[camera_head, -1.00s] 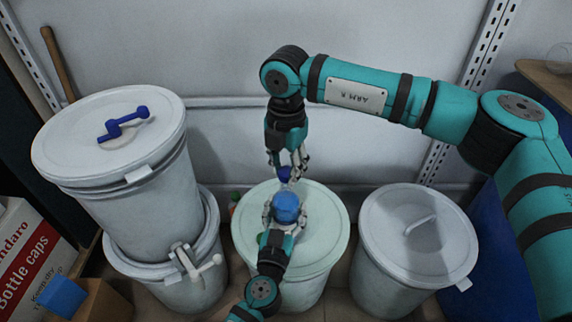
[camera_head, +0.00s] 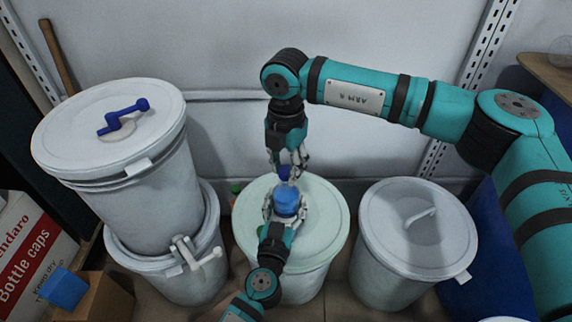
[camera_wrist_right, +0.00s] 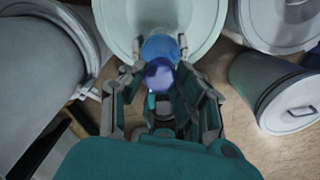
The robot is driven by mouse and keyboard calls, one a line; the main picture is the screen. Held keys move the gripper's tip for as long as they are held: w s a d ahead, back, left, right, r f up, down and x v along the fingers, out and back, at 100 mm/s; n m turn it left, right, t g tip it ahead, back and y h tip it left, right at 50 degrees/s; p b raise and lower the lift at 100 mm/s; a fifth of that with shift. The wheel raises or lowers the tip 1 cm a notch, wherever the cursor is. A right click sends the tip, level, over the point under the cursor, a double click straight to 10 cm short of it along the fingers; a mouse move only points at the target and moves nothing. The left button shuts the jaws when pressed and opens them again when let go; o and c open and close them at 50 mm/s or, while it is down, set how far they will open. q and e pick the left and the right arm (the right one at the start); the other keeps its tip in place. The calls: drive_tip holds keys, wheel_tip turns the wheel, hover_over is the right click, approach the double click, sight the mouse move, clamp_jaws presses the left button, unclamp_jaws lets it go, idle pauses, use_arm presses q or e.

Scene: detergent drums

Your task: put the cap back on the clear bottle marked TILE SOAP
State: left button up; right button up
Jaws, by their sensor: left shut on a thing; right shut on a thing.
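The clear bottle (camera_head: 286,200) looks blue, as if filled with blue liquid. My left gripper (camera_head: 286,211) is shut around it, above the pale green drum lid. A dark blue cap (camera_head: 284,173) is held in the fingertips of my right gripper (camera_head: 286,166), which points down from above. In the head view the cap is just behind the bottle's top. In the right wrist view the cap (camera_wrist_right: 159,75) partly covers the bottle (camera_wrist_right: 160,46). I cannot tell whether cap and bottle touch. The bottle's neck and label are not readable from here.
The pale green drum (camera_head: 325,225) stands below both grippers. A grey lidded drum (camera_head: 418,235) is at right. Stacked white drums with a blue crank (camera_head: 122,118) and a tap (camera_head: 195,257) are at left, beside a bottle-caps box (camera_head: 30,250). A small green-topped item (camera_head: 236,188) is behind the drum.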

drive_tip(key=shift+f, duration=0.55)
drive_tip(key=m, duration=0.7)
drive_tip(key=shift+m, duration=0.3)
drive_tip(key=m, duration=0.5)
drive_tip(key=o, duration=0.7)
drive_tip(key=shift+c, duration=0.2)
